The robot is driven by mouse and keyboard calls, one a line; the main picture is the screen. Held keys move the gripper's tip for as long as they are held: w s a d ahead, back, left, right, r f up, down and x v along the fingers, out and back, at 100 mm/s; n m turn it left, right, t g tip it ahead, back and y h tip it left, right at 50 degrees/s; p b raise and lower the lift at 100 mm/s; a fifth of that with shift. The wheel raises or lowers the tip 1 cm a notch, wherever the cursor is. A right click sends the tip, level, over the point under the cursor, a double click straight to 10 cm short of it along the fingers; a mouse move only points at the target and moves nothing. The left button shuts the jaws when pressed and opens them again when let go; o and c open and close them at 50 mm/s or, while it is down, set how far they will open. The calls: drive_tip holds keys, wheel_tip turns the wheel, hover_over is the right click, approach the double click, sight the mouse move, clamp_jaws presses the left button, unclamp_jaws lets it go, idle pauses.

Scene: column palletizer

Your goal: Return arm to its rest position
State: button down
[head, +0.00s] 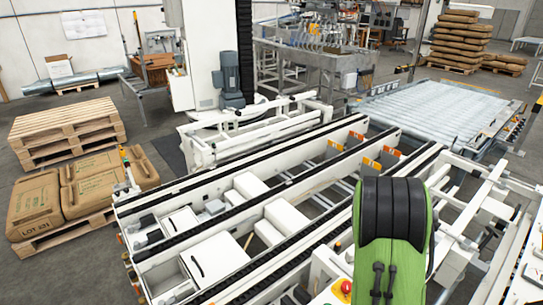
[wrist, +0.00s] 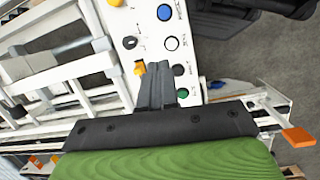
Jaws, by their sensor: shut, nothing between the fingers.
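My gripper (wrist: 155,72) shows in the wrist view as two dark fingers side by side with no gap, holding nothing. It is over a white control panel (wrist: 150,20) with blue, white, black, yellow and green controls. The fingertips appear beside a yellow control (wrist: 140,68); I cannot tell whether they touch it. In the head view my green and black arm (head: 392,235) stands at the lower right, and the gripper itself is hidden.
A white conveyor frame with black chains (head: 250,195) fills the middle. A roller conveyor (head: 440,110) lies behind right. Stacked empty pallets (head: 65,130) and brown sacks (head: 90,185) stand at left. An orange tab (wrist: 298,137) juts out near the gripper's right side.

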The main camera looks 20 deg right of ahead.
drive_tip(key=w+a+r+m+t, duration=0.15)
drive_tip(key=a+r+t, duration=0.25)
drive_tip(key=a+r, duration=0.8)
drive_tip(key=s+a+r+m+t+y, duration=0.1)
drive_tip(key=s+a+r+t, duration=0.3)
drive_tip(key=s+a+r, duration=0.5)
drive_tip(key=shift+s+a+r+m+y, duration=0.35)
drive_tip(key=shift+s+m, duration=0.2)
drive_tip(key=shift+s, duration=0.25)
